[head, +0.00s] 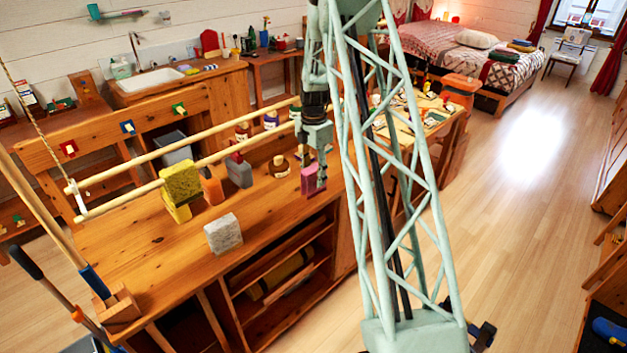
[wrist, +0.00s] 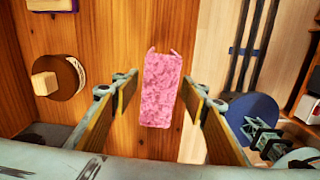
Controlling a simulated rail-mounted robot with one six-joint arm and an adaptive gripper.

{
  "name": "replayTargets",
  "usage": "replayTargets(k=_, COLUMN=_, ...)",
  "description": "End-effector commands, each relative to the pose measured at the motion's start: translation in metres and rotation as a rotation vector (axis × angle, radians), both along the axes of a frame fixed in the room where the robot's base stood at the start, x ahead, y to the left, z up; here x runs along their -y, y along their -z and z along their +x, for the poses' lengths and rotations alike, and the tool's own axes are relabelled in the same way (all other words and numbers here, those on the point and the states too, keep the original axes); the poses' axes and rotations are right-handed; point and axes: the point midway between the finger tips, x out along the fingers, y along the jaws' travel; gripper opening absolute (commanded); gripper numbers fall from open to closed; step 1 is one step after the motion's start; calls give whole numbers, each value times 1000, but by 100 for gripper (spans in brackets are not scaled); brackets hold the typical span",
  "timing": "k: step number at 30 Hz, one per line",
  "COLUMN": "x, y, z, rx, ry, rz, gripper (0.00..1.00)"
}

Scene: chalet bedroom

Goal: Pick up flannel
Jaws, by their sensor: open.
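A pink mottled piece, which looks like the flannel (wrist: 161,90), is on the wooden worktop. In the head view the pink piece (head: 314,179) stands near the worktop's front edge, right below my gripper (head: 315,165). In the wrist view it lies between the two spread fingers of my gripper (wrist: 162,98), with a gap on each side. My gripper is open and holds nothing. In the head view my gripper partly covers the pink piece, and I cannot tell how far down the fingers reach beside it.
On the worktop (head: 130,240) are a brown round item (head: 279,167), a grey bottle (head: 239,172), an orange bottle (head: 211,187) and a pale speckled block (head: 223,234). A yellow piece (head: 180,187) is at the wooden rails (head: 150,190). The worktop's front left is mostly clear.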

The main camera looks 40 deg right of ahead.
Motion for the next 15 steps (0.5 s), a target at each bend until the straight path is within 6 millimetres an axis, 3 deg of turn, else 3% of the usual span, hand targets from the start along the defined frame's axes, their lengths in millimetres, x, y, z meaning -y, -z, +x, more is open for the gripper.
replayTargets(k=15, x=0, y=6, z=0, rx=0, ry=0, rz=0, gripper=41)
